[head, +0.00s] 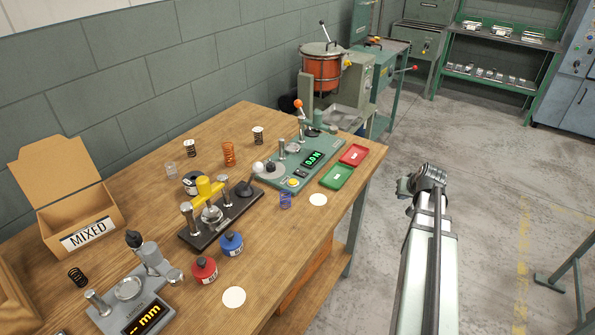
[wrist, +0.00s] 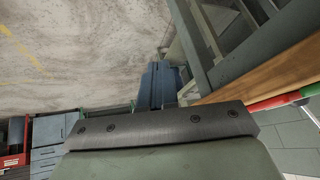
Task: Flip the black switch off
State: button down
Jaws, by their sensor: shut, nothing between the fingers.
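I cannot make out for certain which part is the black switch; small dark parts show on the bench devices in the head view, too small to tell. The green force tester (head: 300,172) has a lit display and a yellow button. My gripper (head: 404,187) is out over the floor, right of the bench and apart from it. In the wrist view my gripper (wrist: 160,70) shows its fingers together, holding nothing and touching nothing.
Machines stand behind.

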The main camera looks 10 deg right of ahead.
aim_at(300, 173)
jog(key=w+a+r+n+y, duration=0.1)
jog(key=w+a+r+n, duration=0.1)
jog(key=a, duration=0.3)
jog(key=w+a+r+n+t, duration=0.1)
jog(key=w+a+r+n, duration=0.2)
jog(key=a+r+n, duration=0.1)
jog(key=w+a+r+n+y, duration=0.1)
jog(key=w+a+r+n, duration=0.1)
jog(key=a+r, duration=0.3)
jog(key=shift+w+a+n+t+y, duration=0.3)
jog(key=shift+w+a+n+t, duration=0.1)
jog(key=shift+n, duration=0.1)
jog(key=w+a+r+n+y, duration=0.1)
jog(key=a+r+n, duration=0.3)
jog(key=a, duration=0.4)
jog(key=w+a+r+n+y, duration=0.1)
jog(key=a+r+n, duration=0.3)
jog(key=a, duration=0.5)
jog(key=shift+a+r+n+t+y, duration=0.2)
jog(key=shift+a+n+t+y, duration=0.1)
jog(key=shift+n+y, duration=0.5)
jog(key=shift+w, duration=0.1)
